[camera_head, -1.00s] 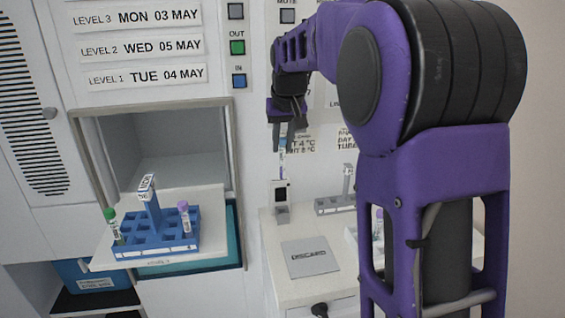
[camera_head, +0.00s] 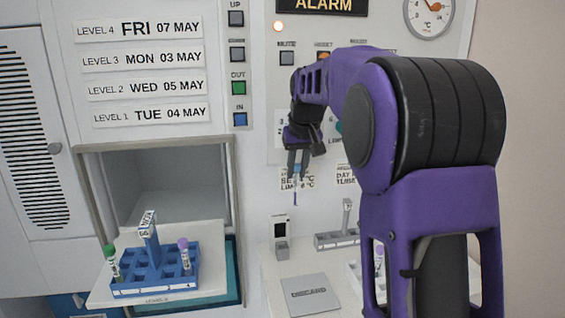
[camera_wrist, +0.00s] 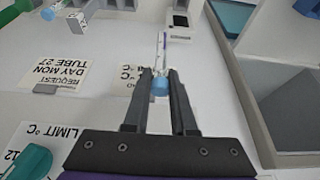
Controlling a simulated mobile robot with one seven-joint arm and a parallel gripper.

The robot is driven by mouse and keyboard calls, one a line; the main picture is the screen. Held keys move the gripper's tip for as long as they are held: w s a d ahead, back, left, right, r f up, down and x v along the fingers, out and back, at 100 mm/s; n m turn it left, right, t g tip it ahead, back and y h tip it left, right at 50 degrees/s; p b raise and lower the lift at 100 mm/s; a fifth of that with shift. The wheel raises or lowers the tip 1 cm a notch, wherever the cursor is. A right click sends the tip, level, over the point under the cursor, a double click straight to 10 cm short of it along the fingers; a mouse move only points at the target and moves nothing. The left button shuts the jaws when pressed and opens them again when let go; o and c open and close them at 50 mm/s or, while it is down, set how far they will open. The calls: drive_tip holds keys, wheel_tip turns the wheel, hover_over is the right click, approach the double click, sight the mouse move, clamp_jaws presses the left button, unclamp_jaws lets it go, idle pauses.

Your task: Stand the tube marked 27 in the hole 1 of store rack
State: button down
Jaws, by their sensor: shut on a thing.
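My gripper (camera_head: 296,160) is shut on a slim tube (camera_head: 295,190) that hangs below its fingers in front of the white wall panel. In the wrist view the tube (camera_wrist: 162,48) has a blue cap (camera_wrist: 160,86) between the fingertips and a purple band; its number cannot be read. A blue rack (camera_head: 154,290) with a flag that seems to read MON stands on a pulled-out shelf at lower left, well apart from my gripper. It holds a green-capped tube (camera_head: 112,262) at its left end and a purple-capped tube (camera_head: 185,257) at its right. Its other visible holes look empty.
The shelf (camera_head: 215,262) juts from a framed opening. On the counter right of it are a small reader-like device (camera_head: 281,238), a grey rack (camera_head: 335,240) and a grey DISCARD pad (camera_head: 310,293). A wall note in the wrist view reads request, day MON, tube 27 (camera_wrist: 55,70).

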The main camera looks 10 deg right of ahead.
drive_tip(key=d+f+b, duration=0.1)
drive_tip(key=d+f, duration=0.1)
drive_tip(key=f, duration=0.1)
drive_tip(key=d+f+b, duration=0.1)
drive_tip(key=d+f, duration=0.2)
drive_tip(key=f, duration=0.1)
drive_tip(key=d+f+b, duration=0.2)
drive_tip(key=f, duration=0.1)
drive_tip(key=shift+w+d+f, duration=0.15)
drive_tip(key=shift+d, duration=0.2)
drive_tip(key=shift+f, duration=0.65)
idle(0.9)
drive_tip(key=shift+f+b, duration=0.3)
drive_tip(key=shift+f, duration=0.05)
drive_tip(key=shift+f, duration=0.1)
idle(0.3)
drive_tip(key=shift+f+b, duration=0.3)
drive_tip(key=shift+f, duration=0.2)
